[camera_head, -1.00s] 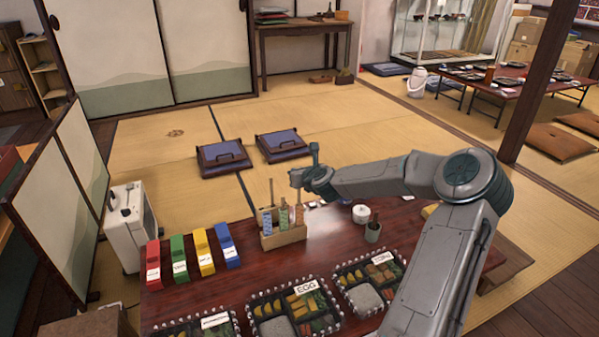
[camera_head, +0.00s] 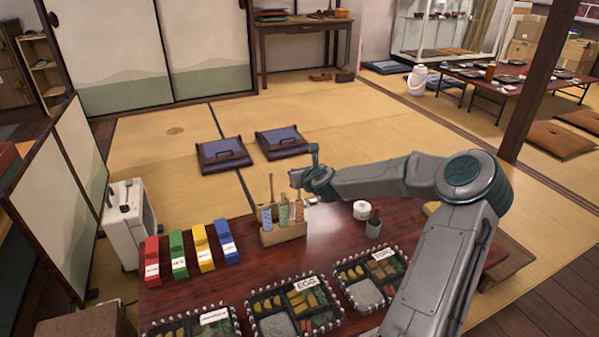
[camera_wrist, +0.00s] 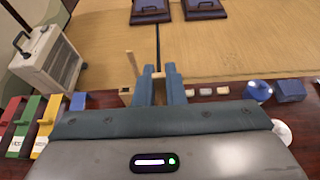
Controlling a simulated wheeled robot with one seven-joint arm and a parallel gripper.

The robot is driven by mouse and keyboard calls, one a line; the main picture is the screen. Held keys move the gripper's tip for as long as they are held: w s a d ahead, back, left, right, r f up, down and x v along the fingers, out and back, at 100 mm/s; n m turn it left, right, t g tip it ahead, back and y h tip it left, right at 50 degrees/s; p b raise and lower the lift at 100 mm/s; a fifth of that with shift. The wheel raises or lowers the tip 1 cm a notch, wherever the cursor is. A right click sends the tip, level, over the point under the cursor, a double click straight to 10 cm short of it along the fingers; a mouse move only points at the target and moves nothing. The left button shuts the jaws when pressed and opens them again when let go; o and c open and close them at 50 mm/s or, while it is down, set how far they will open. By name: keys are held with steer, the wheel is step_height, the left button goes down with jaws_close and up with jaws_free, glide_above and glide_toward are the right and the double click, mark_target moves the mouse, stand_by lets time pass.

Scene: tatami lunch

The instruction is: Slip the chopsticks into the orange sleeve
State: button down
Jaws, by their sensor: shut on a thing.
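In the head view my gripper (camera_head: 297,181) is above the right end of a wooden holder (camera_head: 284,236) on the dark red table. The orange sleeve (camera_head: 299,212) stands upright there, beside a green sleeve (camera_head: 283,214) and a blue sleeve (camera_head: 266,220). My gripper is shut on the chopsticks (camera_head: 299,195), which point down toward the orange sleeve. Whether their tips are inside it cannot be told. In the wrist view pale wood (camera_wrist: 157,74) shows between the fingers (camera_wrist: 160,85). Another pale stick (camera_head: 271,187) stands up at the blue sleeve.
Red, green, yellow and blue boxes (camera_head: 202,248) stand left of the holder. Bento trays (camera_head: 292,309) lie along the front. Bare tabletop lies between holder and trays.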

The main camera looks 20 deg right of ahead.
steer(key=c, duration=0.9)
jaws_free()
steer(key=shift+c, duration=0.2)
steer(key=shift+s, duration=0.1)
steer(key=p+v, duration=0.4)
steer(key=v, duration=0.9)
steer(key=shift+s+r, duration=0.2)
steer(key=shift+s, duration=0.05)
